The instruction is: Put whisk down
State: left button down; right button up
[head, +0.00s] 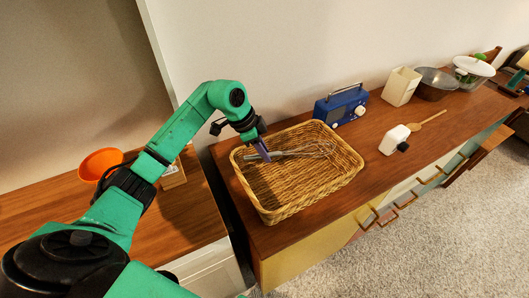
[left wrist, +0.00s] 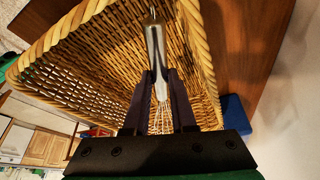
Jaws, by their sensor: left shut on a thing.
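A metal whisk (head: 300,151) with a steel handle and wire loops is held by my left gripper (head: 262,150) over the wicker basket (head: 312,198). In the left wrist view the left gripper (left wrist: 160,85) is shut on the whisk, with the handle (left wrist: 155,50) between the two dark fingers. The basket's woven wall and rim (left wrist: 205,50) surround it in that view. The whisk appears inside the basket's outline; I cannot tell whether it touches the basket floor. My right gripper is not in view.
A blue radio (head: 341,105) stands close behind the basket. A white bottle (head: 394,140), a wooden spoon (head: 428,121), a cream canister (head: 401,87) and a metal bowl (head: 436,83) are to the right. An orange bowl (head: 100,163) sits on the left counter.

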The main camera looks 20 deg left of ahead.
pick_arm(q)
jog(key=shift+w+f, duration=0.1)
jog(key=shift+f, duration=0.5)
jog(key=shift+f, duration=0.15)
jog(key=shift+f, duration=0.4)
jog(key=c, duration=0.7)
grip_release()
jog(key=shift+c, duration=0.2)
jog(key=shift+r, duration=0.1)
jog(key=b+v, duration=0.1)
jog(key=v, duration=1.2)
jog(key=shift+d, duration=0.1)
